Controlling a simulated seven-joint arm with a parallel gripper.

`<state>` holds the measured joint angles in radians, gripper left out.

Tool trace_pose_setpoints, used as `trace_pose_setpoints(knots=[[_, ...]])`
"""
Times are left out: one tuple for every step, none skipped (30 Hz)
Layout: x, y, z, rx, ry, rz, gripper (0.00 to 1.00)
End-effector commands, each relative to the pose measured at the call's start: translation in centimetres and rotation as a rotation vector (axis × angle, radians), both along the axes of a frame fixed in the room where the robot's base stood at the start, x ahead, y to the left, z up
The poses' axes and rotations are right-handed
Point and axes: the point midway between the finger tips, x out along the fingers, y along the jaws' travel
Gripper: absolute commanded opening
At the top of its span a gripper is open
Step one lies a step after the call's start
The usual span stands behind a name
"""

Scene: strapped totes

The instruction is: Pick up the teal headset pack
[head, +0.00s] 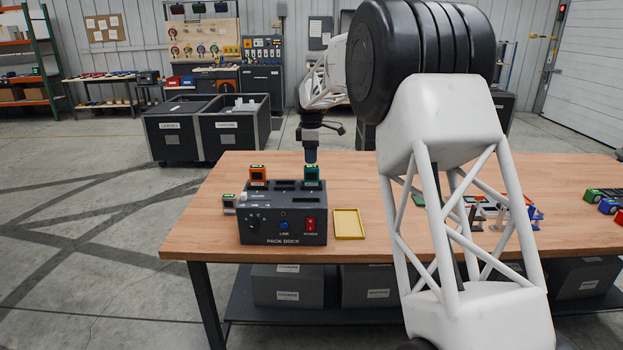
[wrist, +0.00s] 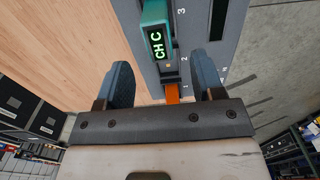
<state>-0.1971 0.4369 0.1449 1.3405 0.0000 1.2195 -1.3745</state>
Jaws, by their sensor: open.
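The teal headset pack (head: 312,175) stands upright in the right side of the dark pack dock (head: 283,214). In the wrist view the teal pack (wrist: 153,22) shows a lit green "CH C" display. My gripper (head: 311,158) is directly above the teal pack, pointing down. In the wrist view my gripper (wrist: 161,64) is open, with a blue-grey finger on each side of the pack's near end and gaps between. Nothing is held. The lower part of the pack is hidden in the dock.
An orange pack (head: 258,175) stands in the dock's left side. A grey pack (head: 229,203) is at the dock's left edge. A yellow tray (head: 349,223) lies to the dock's right. Green, blue and red packs sit at the far right. My arm hides the table's middle.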

Motion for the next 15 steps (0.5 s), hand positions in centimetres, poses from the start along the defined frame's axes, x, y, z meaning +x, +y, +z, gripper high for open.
trace_pose_setpoints(knots=[[0.0,0.0,0.0,0.000,0.000,0.000,0.62],[0.0,0.0,-0.1,0.000,0.000,0.000,0.62],[0.0,0.0,-0.2,0.000,0.000,0.000,0.62],[0.0,0.0,-0.3,0.000,0.001,0.000,0.62],[0.0,0.0,-0.5,0.000,0.001,0.000,0.62],[0.0,0.0,-0.8,0.000,0.001,-0.001,0.62],[0.0,0.0,-1.0,0.000,0.002,-0.001,0.62],[0.0,0.0,-1.3,0.000,0.002,-0.001,0.62],[0.0,0.0,-1.6,0.000,0.001,-0.001,0.62],[0.0,0.0,-1.8,0.000,0.001,-0.001,0.62],[0.0,0.0,-2.1,0.000,0.000,-0.001,0.62],[0.0,0.0,-2.3,0.000,0.000,-0.001,0.62],[0.0,-0.1,-2.4,0.000,0.000,-0.001,0.62],[0.0,-0.1,-2.5,0.000,0.000,-0.001,0.62],[0.0,-0.1,-2.6,0.000,0.000,-0.001,0.62]])
